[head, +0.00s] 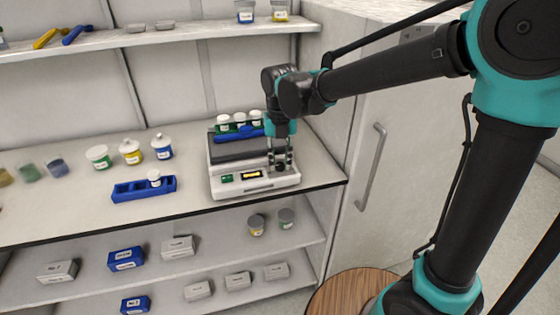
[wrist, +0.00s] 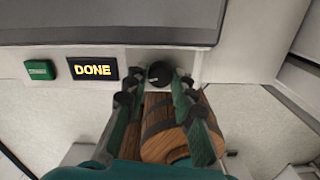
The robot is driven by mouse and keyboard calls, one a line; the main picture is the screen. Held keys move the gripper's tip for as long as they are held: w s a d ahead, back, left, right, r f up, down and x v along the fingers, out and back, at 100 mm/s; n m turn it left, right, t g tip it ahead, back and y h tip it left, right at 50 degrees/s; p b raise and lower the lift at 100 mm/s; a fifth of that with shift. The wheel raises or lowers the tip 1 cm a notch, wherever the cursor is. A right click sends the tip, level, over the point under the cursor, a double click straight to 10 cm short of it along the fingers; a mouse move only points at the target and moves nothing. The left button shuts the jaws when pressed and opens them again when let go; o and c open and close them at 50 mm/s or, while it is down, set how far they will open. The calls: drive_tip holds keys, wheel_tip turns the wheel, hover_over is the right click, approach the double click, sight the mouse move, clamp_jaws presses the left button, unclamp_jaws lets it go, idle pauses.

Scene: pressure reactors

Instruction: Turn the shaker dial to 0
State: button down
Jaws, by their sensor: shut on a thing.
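The shaker (head: 215,185) stands on the white counter at its right end, with a dark platform (head: 238,150) and a blue rack of white-capped vials on top. Its front has a green button (wrist: 39,70) and a display (wrist: 93,69) that reads DONE. The dark round shaker dial (wrist: 160,72) is right of the display. My gripper (head: 281,163) reaches down to the front right of the shaker. In the wrist view, my gripper (wrist: 158,78) is shut on the dial, a finger on each side. The dial's marks and setting cannot be read.
A blue rack (head: 144,190) with one capped vial and several jars (head: 130,152) stand left of the shaker. A white cabinet door with a handle (head: 371,165) is close on the right. A round wooden top (head: 335,295) is below the counter.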

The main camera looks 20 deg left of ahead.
sight(280, 164)
idle(0.4)
drive_tip(key=c, duration=1.3)
unclamp_jaws()
drive_tip(key=shift+o, duration=0.2)
drive_tip(key=shift+r, duration=0.1)
wheel_tip(280, 164, up, 12)
